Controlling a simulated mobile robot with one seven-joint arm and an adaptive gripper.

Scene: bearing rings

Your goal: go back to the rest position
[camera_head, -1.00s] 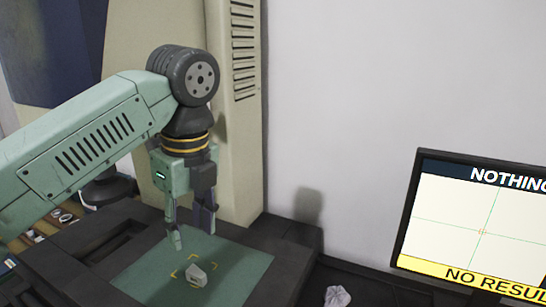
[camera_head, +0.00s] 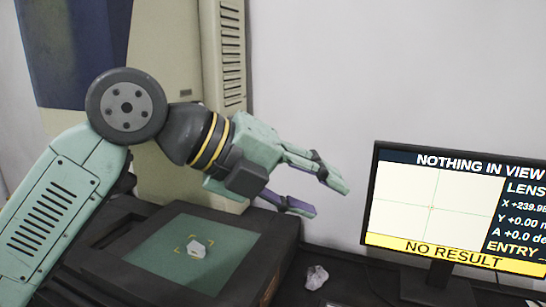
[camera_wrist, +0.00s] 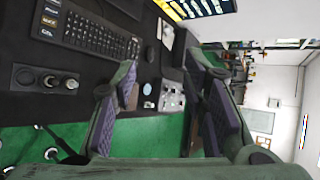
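My gripper (camera_head: 326,197) is raised in the head view, pointing right and slightly down, to the right of and above the dark inspection stand. Its two fingers are apart with nothing between them. The wrist view also shows the parted fingers of my gripper (camera_wrist: 163,95) with empty space between them. A small pale grey piece (camera_head: 197,249) lies on the green plate (camera_head: 160,255), within yellow corner marks. My gripper is clear of it.
A monitor (camera_head: 435,195) at the right reads "NOTHING IN VIEW" and "NO RESULT". A crumpled whitish lump (camera_head: 316,277) lies on the dark bench between stand and monitor. The wrist view shows a keyboard (camera_wrist: 95,35) on a black surface and a green floor (camera_wrist: 140,137).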

